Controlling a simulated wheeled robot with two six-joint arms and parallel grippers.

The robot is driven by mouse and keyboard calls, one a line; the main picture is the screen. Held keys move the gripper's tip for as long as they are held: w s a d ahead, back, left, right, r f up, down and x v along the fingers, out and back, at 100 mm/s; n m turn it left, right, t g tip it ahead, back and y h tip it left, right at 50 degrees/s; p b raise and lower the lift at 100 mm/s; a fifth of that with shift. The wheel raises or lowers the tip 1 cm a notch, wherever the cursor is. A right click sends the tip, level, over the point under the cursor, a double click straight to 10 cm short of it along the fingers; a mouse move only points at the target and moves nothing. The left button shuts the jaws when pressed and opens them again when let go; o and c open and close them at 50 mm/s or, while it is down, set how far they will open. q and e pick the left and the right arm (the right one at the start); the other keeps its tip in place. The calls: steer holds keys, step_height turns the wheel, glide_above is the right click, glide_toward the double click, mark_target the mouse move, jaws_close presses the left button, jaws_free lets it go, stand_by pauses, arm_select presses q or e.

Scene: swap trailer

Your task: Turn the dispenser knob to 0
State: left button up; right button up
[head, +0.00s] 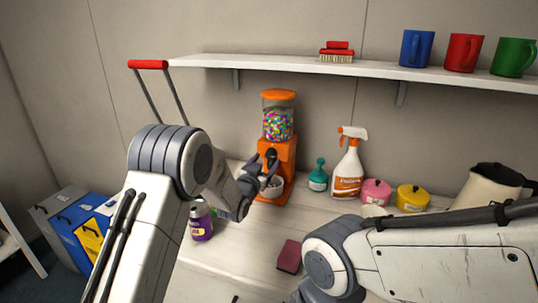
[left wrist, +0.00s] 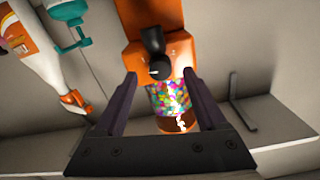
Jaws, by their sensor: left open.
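The orange candy dispenser (head: 278,150) stands on the counter against the wall, its clear globe full of coloured candies. Its black knob (head: 271,154) is on the front, above a white bowl (head: 273,191) that my gripper partly covers. My left gripper (head: 264,172) is open in front of the dispenser, close to the knob. In the left wrist view the dispenser appears upside down, and the knob (left wrist: 155,45) lies just beyond the two open fingertips (left wrist: 159,76), with nothing held between them. I cannot read any dial number. My right gripper is out of view.
A teal pump bottle (head: 318,176), a spray bottle (head: 347,168) and pink (head: 376,192) and yellow pots (head: 412,198) stand right. A dark red sponge (head: 289,256) lies in front. A shelf (head: 300,67) runs above.

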mark_target(270, 156)
arm_select(q)
steer(key=shift+x, duration=1.7)
jaws_close()
steer(key=n+b, duration=0.2)
steer(key=n, duration=0.1)
steer(key=shift+f+b, duration=0.15)
steer(key=shift+b, duration=0.25)
steer(key=shift+n+b, duration=1.35)
steer(key=shift+n, duration=0.55)
